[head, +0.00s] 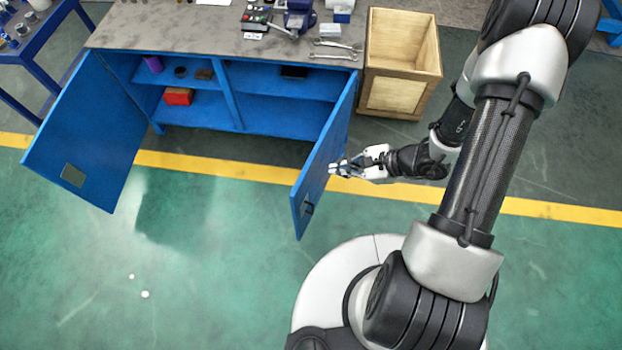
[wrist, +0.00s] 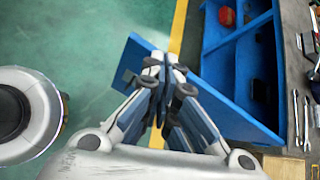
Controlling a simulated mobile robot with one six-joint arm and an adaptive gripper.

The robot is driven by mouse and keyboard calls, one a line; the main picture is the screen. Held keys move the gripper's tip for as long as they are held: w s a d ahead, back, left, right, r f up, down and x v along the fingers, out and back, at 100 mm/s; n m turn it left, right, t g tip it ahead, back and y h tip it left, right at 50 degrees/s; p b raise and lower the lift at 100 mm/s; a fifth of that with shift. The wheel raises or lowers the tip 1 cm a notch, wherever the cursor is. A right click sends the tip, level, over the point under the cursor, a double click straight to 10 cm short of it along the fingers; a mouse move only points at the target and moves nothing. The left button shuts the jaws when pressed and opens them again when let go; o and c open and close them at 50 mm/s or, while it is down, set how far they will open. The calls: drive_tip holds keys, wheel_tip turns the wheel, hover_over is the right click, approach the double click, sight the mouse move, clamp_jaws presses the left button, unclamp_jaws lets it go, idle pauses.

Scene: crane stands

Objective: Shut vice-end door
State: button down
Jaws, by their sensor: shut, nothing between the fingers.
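The blue workbench cabinet (head: 225,100) has two doors, both standing open. The vice (head: 298,16) is on the bench top at the right end. The vice-end door (head: 318,170) is the right one, swung out toward the front, with a dark handle (head: 308,208) near its free edge. My gripper (head: 333,169) is shut and empty at the outer, right-hand face of this door. In the wrist view the shut fingers (wrist: 166,62) overlap the vice-end door (wrist: 215,98). I cannot tell whether they touch it.
The left door (head: 85,130) is open wide. A wooden crate (head: 432,80) stands right of the cabinet, behind my arm. Wrenches (head: 335,50) lie on the bench top. A red box (head: 178,96) is on a shelf. The green floor in front is mostly clear.

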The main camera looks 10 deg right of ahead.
drive_tip(key=s+d+f+m+h, duration=0.15)
drive_tip(key=s+f+m, duration=0.25)
drive_tip(key=f, duration=0.7)
drive_tip(key=b, duration=0.3)
approach(301, 193)
wheel_tip(301, 193, down, 3)
drive_tip(key=s+d, duration=0.1)
drive_tip(key=shift+m+t+y, duration=0.25)
drive_tip(key=shift+m+t, duration=0.05)
drive_tip(key=shift+w+a+b, duration=0.35)
drive_tip(key=shift+w+a, duration=0.15)
drive_tip(key=shift+a, duration=0.4)
drive_tip(key=shift+w+a+b, duration=0.3)
drive_tip(key=shift+w+a, duration=0.2)
drive_tip(key=shift+a, duration=0.35)
